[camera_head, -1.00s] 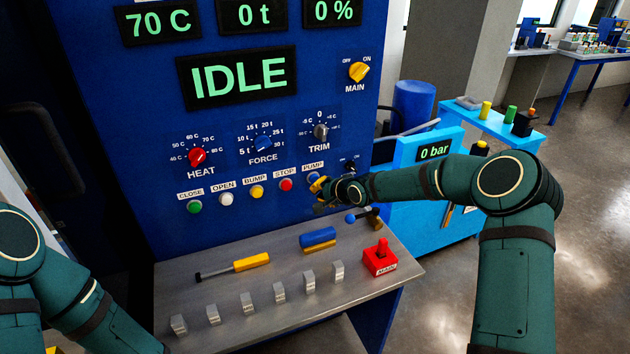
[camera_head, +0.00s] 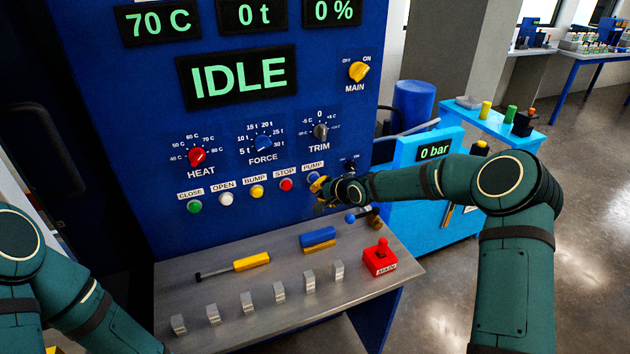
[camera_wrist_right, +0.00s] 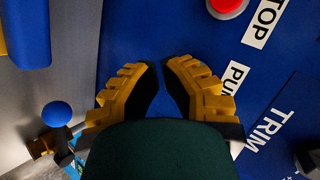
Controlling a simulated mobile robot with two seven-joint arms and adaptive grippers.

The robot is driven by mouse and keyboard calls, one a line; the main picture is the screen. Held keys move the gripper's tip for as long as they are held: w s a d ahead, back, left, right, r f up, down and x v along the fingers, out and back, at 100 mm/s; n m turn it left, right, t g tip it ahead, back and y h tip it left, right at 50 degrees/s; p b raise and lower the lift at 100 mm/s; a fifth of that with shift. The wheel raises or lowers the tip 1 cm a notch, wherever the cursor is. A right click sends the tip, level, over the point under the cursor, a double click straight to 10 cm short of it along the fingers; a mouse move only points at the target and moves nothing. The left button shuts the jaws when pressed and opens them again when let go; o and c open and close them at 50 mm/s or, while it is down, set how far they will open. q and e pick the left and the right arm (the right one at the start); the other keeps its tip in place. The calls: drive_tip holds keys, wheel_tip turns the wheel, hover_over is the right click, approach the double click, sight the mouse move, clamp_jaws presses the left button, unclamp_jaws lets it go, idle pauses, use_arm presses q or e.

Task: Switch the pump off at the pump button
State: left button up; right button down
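The pump button (camera_head: 313,176) is a small blue button under the PUMP label (camera_head: 313,165), at the right end of the button row on the blue panel. My right gripper (camera_head: 318,187) is at the panel just below and in front of it and partly covers it; I cannot tell whether they touch. In the right wrist view my right gripper (camera_wrist_right: 160,68) has its yellow fingertips drawn together with nothing between them. The pump label (camera_wrist_right: 236,78) is partly hidden by a finger there, and the button does not show. My left gripper is out of view.
The red stop button (camera_head: 286,184) sits just left of the pump button. The trim knob (camera_head: 321,131) is above. A blue ball-ended lever (camera_head: 351,218) and a grey shelf (camera_head: 215,286) with tools lie below. The pump unit's display (camera_head: 433,150) reads 0 bar.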

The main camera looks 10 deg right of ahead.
drive_tip(key=shift+w, duration=0.15)
drive_tip(key=shift+w, duration=0.3)
drive_tip(key=shift+w+a, duration=0.15)
drive_tip(key=shift+w, duration=0.35)
idle(0.7)
drive_tip(key=shift+s, duration=0.95)
drive_tip(key=s, duration=0.2)
drive_tip(key=s+d, duration=0.1)
drive_tip(key=s, duration=0.2)
drive_tip(key=shift+b, duration=0.35)
drive_tip(key=shift+f, duration=0.1)
idle(0.5)
